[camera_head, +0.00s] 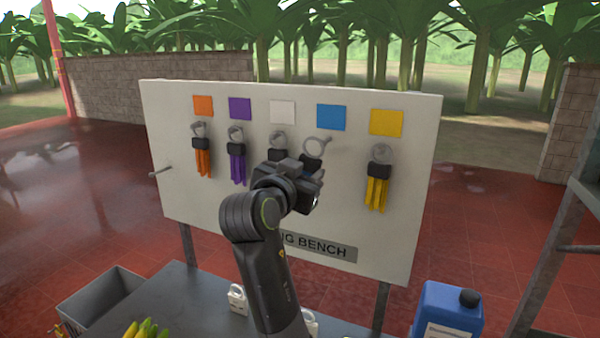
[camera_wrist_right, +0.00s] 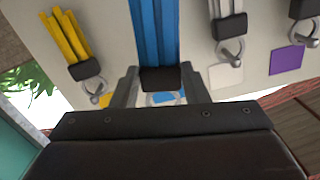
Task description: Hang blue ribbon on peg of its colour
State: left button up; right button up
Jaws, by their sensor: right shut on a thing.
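The blue ribbon (camera_wrist_right: 153,35) hangs from a black clip with a grey ring. My right gripper (camera_head: 308,176) is shut on the black clip, in front of the white board (camera_head: 230,205). In the right wrist view the fingers (camera_wrist_right: 160,85) sit on both sides of the clip. In the head view the ring (camera_head: 315,147) is just below the blue square (camera_head: 331,117), at the peg (camera_head: 327,139) there. I cannot tell whether the ring is around the peg or in front of it. My gripper hides most of the ribbon. My left gripper is not in view.
Orange (camera_head: 203,160), purple (camera_head: 237,166) and yellow (camera_head: 377,192) ribbons hang below squares of their colours. A white ribbon (camera_wrist_right: 222,10) hangs close beside the blue one. A bare peg (camera_head: 160,172) sticks out at the board's left. A grey bin (camera_head: 100,296) and blue canister (camera_head: 449,306) stand below.

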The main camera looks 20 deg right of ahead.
jog(key=shift+p+x, duration=0.45)
jog(key=shift+x, duration=2.1)
jog(key=shift+w+d+f, duration=0.35)
jog(key=shift+d+f, duration=0.2)
jog(key=o, duration=1)
jog(key=shift+o, duration=0.2)
